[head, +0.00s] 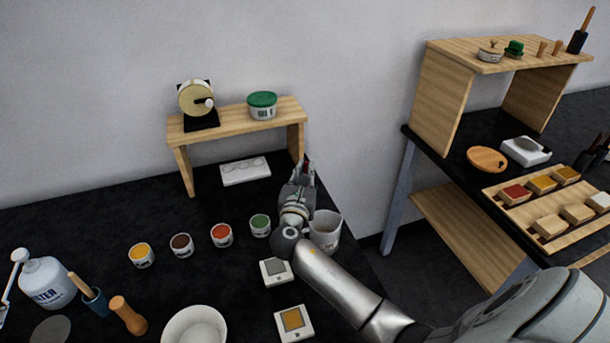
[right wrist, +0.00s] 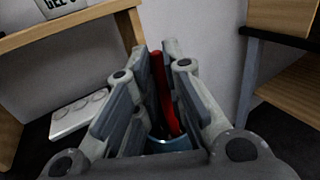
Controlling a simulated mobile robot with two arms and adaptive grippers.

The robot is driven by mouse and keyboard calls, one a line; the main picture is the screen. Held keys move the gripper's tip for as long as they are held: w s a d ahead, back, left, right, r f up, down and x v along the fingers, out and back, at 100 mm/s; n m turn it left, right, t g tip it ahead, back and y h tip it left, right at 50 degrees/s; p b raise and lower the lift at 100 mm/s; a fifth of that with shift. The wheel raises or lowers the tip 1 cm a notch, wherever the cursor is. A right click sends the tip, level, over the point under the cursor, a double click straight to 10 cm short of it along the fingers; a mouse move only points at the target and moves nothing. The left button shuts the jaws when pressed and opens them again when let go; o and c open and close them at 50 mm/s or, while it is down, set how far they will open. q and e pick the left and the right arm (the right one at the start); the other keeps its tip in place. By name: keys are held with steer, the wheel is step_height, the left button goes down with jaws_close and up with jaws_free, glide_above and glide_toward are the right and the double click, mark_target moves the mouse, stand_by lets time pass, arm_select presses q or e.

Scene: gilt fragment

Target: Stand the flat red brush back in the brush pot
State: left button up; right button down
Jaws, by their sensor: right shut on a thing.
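My right gripper (head: 304,172) is at the back of the black table, just right of the small wooden shelf. In the right wrist view the gripper (right wrist: 158,85) is shut on the flat red brush (right wrist: 167,105), whose red handle rises between the fingers. The lower end of the brush is hard to make out. A blue curved rim, likely the brush pot (right wrist: 174,144), shows low between the fingers. I cannot tell whether the brush is inside it or only in front of it. In the head view my gripper hides that spot. My left gripper is not in view.
The wooden shelf (head: 236,119) stands close left of the gripper, with a white palette (head: 245,172) beneath it. A jug (head: 326,231) stands beside my right wrist. Several paint cups (head: 221,235) line the table. A second bench (head: 422,145) is at right, across a gap.

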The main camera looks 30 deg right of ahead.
steer(key=shift+f, duration=0.35)
steer(key=shift+f, duration=0.15)
steer(key=c, duration=1.5)
jaws_free()
steer(key=b+v, duration=0.2)
steer(key=v, duration=1)
